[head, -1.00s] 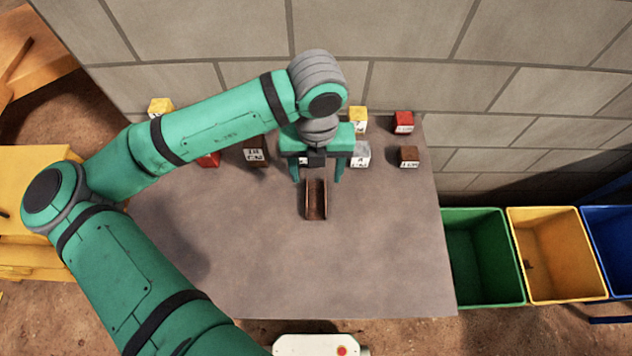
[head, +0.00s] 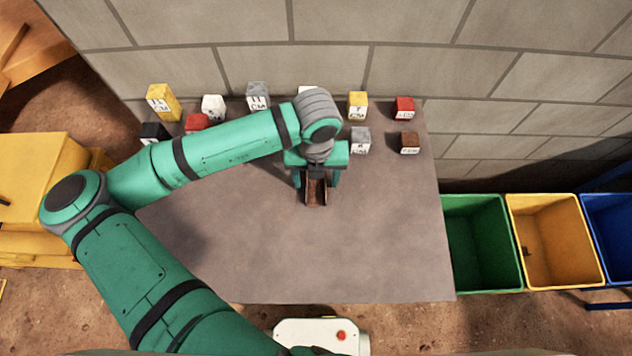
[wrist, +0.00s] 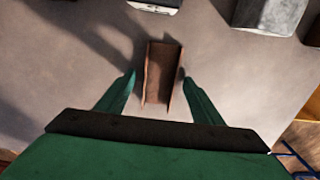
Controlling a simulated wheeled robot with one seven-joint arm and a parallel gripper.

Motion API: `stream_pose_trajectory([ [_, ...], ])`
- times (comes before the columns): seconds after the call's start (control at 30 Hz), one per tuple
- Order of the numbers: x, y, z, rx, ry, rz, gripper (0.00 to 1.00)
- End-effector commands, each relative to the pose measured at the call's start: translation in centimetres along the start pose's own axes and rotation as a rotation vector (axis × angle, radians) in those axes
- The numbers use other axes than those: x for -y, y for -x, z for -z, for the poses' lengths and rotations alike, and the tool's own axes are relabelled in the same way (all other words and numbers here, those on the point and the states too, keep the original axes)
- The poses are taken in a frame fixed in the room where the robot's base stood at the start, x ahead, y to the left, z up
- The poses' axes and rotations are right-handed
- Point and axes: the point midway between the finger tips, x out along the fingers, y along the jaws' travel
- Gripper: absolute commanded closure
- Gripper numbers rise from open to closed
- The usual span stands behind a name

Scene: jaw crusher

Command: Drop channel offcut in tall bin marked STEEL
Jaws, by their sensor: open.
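The channel offcut (head: 316,190) is a short rusty brown U-shaped piece lying on the grey table (head: 370,240). It also shows in the wrist view (wrist: 160,75), open side up, with its length running away from my gripper. My gripper (head: 317,182) is over the offcut and open. In the wrist view its green fingers (wrist: 158,80) stand one on each side of the offcut, with a small gap on each side. A green bin (head: 480,240), a yellow bin (head: 556,240) and a blue bin (head: 612,235) stand right of the table. No STEEL mark is readable on them.
Several labelled blocks stand along the table's back, among them a yellow block (head: 162,102), a red block (head: 404,107), a grey block (head: 360,140) and a brown block (head: 410,143). A block wall rises behind. The table's front and right are clear.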

Motion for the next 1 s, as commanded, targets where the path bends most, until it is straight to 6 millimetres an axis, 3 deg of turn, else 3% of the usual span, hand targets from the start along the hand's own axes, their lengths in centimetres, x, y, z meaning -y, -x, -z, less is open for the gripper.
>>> stream_pose_trajectory([
  [0.17,0.0,0.0,0.0,0.000,0.000,0.000,0.39],
  [0.4,0.0,0.0,0.0,0.000,0.000,0.000,0.94],
  [0.47,0.0,0.0,0.0,0.000,0.000,0.000,0.99],
  [0.77,0.1,0.4,0.0,0.001,-0.003,0.000,0.99],
  [1.0,0.4,2.6,-0.1,0.002,-0.010,0.000,0.99],
])
